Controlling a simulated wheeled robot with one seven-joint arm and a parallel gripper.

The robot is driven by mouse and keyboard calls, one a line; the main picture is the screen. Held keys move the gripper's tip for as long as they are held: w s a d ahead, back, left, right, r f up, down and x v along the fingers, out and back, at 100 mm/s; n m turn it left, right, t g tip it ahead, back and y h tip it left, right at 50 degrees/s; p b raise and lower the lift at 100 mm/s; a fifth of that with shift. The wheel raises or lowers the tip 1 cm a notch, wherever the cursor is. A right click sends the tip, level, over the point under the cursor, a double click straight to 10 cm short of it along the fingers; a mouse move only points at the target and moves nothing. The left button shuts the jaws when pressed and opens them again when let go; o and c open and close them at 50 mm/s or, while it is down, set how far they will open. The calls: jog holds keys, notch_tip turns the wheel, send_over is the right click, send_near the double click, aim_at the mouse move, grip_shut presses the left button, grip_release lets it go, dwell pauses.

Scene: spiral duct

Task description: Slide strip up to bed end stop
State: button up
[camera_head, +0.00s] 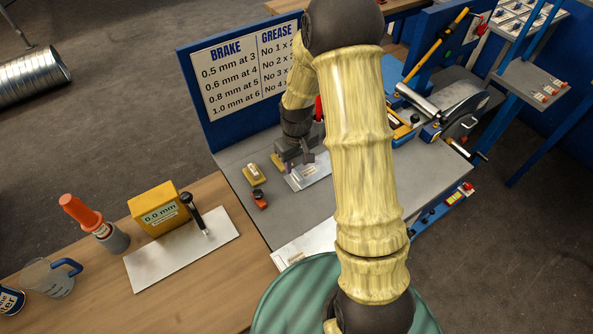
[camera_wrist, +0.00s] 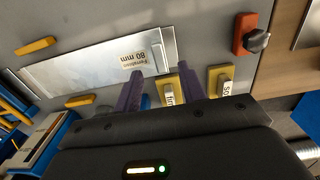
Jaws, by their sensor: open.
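The strip (camera_wrist: 85,62) is a flat shiny metal sheet on the grey bed, labelled "Ferrolite 80 mm"; another sheet edge shows along it. In the head view the strip (camera_head: 312,176) lies partly under my gripper (camera_head: 300,158). In the wrist view my gripper (camera_wrist: 160,82) has its purple fingers apart, beside the strip's labelled end. I see nothing held between them; finger contact with the strip is unclear. An orange block with a grey knob (camera_wrist: 244,34) sits beyond that end, across bare bed. I cannot tell for sure which piece is the end stop.
Yellow blocks (camera_wrist: 220,82) (camera_wrist: 36,46) sit around the strip. A blue board (camera_head: 196,100) with a printed chart stands behind the bed. The wooden table (camera_head: 90,280) at left holds a yellow box (camera_head: 153,208), an orange-topped bottle (camera_head: 82,212) and a metal sheet (camera_head: 180,255).

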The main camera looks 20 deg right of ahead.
aim_at(296, 174)
notch_tip(296, 174, down, 5)
jog(key=shift+f, duration=0.15)
grip_shut()
jog(key=shift+a, duration=0.1)
jog(key=shift+s+a, duration=0.4)
jog(key=shift+a, duration=0.85)
jog(key=shift+s+a, duration=0.45)
jog(key=shift+a, duration=0.8)
jog(key=shift+s+a, duration=0.4)
jog(key=shift+a, duration=0.85)
